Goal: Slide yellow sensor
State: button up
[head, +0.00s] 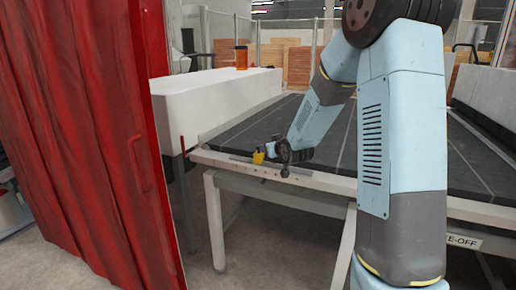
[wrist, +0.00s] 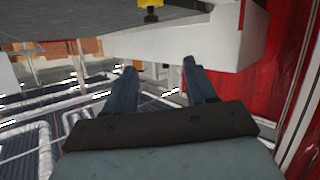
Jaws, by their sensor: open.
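The yellow sensor (head: 258,157) sits at the front left edge of the dark table in the head view. In the wrist view the yellow sensor (wrist: 150,3) is cut by the top edge, with a dark knob beside it. My gripper (wrist: 159,66) is open, with two blue fingers apart and nothing between them. The sensor appears beyond the fingertips, and no contact shows. In the head view my gripper (head: 271,147) is small and partly hidden by my wrist, close to the right of the sensor.
The dark roller table (head: 330,125) has a pale front rail (head: 310,179). A white housing (head: 215,97) stands behind left, with an orange beacon (head: 241,57) on it. A red curtain (head: 80,130) fills the left. Grey floor (head: 240,240) is open below the table.

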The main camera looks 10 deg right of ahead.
aim_at(259, 154)
jog(key=w+d+f+m+t+y, duration=0.1)
jog(key=w+d+f+t, duration=0.1)
jog(key=w+f+t, duration=0.35)
jog(key=shift+g, duration=0.85)
jog(key=w+f, duration=0.1)
jog(key=w, duration=0.3)
jog(key=w+a, duration=0.1)
jog(key=w, duration=0.4)
jog(key=w+a+f, duration=0.1)
jog(key=w, duration=0.4)
jog(key=shift+w+a+f, duration=0.15)
jog(key=shift+a+f, duration=0.1)
jog(key=shift+f, duration=0.1)
grip_shut()
